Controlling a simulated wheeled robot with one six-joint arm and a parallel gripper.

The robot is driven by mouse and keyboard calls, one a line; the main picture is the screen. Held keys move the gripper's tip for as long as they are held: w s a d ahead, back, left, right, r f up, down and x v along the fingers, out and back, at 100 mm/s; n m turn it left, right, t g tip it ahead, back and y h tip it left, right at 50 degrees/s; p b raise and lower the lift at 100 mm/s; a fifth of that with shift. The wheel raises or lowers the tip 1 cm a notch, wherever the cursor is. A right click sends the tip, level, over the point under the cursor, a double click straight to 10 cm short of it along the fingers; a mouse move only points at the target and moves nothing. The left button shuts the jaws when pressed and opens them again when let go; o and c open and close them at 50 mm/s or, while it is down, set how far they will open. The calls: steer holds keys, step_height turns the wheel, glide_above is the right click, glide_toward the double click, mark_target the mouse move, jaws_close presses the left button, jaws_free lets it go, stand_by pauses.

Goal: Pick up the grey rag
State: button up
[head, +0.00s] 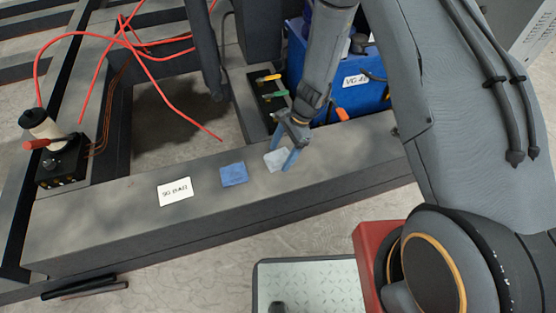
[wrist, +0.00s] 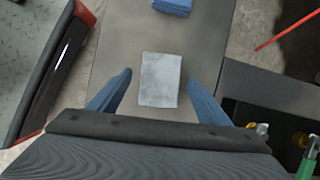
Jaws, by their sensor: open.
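The grey rag (head: 274,159) is a small, light grey folded cloth lying flat on the dark grey beam. In the wrist view the rag (wrist: 160,79) lies between my two blue fingers, with a gap on each side. My gripper (head: 288,163) is open and empty, low over the rag in the head view. It also shows in the wrist view (wrist: 160,78). In the head view the fingers partly cover the rag's right side. I cannot tell whether the fingertips touch the beam.
A blue folded cloth (head: 233,174) lies left of the rag, and a white label card (head: 175,192) lies further left. Red cable (head: 165,85) loops at the upper left.

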mark_target(280, 156)
steer(key=shift+a+f, duration=0.15)
steer(key=shift+f, duration=0.25)
steer(key=c, duration=1.1)
steer(key=shift+r, duration=0.1)
step_height(280, 156, up, 10)
steer(key=shift+f+p, duration=0.1)
steer(key=shift+p, duration=0.95)
